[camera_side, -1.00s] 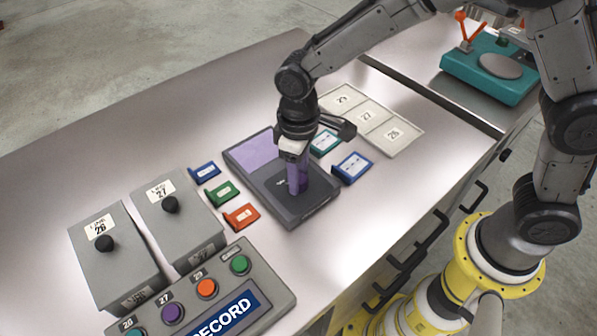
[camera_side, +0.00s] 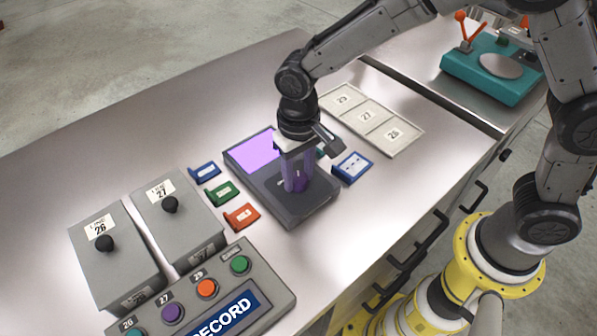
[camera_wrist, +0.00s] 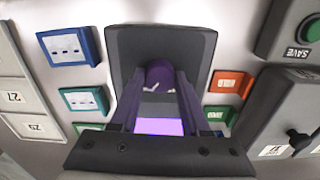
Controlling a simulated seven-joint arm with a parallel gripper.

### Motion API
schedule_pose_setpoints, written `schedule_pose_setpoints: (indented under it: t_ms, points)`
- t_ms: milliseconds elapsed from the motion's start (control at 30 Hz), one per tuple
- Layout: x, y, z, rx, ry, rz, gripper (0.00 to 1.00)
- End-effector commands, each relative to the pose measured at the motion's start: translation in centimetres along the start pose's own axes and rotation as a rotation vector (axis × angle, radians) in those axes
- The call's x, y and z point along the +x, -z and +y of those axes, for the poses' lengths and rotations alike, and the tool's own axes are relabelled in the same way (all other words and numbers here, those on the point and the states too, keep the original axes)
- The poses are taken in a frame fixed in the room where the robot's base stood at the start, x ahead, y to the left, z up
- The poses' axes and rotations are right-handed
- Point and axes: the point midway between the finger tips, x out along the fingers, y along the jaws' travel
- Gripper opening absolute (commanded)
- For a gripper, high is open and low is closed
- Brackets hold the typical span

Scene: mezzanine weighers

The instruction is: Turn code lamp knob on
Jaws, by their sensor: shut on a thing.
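The code lamp is a dark grey box (camera_side: 292,217) on the metal bench, with a purple panel (camera_side: 252,153) that now glows brightly. The panel also shows lit in the wrist view (camera_wrist: 160,126). A dark purple knob (camera_wrist: 160,72) stands on the box's top face. My gripper (camera_side: 297,186) points down over the box, its two fingers shut on the knob, one on each side. In the side view the fingers hide much of the knob. The wrist view shows the knob between the fingertips (camera_wrist: 158,82).
Blue (camera_side: 204,171), green (camera_side: 222,193) and orange (camera_side: 241,216) tags lie left of the box. Another blue tag (camera_side: 352,168) and a partly hidden teal tag (camera_wrist: 84,101) lie right. Two grey knob boxes (camera_side: 115,265) and a button panel (camera_side: 282,297) stand front left. A labelled tray (camera_side: 408,146) lies behind.

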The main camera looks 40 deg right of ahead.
Motion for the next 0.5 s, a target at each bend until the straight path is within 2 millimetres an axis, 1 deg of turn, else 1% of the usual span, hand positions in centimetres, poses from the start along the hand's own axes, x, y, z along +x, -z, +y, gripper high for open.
schedule_pose_setpoints:
  t_ms: [333, 367, 500]
  points:
    - [-0.20, 0.09, -0.04, 0.007, 0.003, 0.003, 0.00]
    - [-0.20, 0.09, -0.04, 0.007, 0.003, 0.003, 0.48]
    - [-0.15, 0.07, -0.03, 0.005, 0.002, 0.002, 0.73]
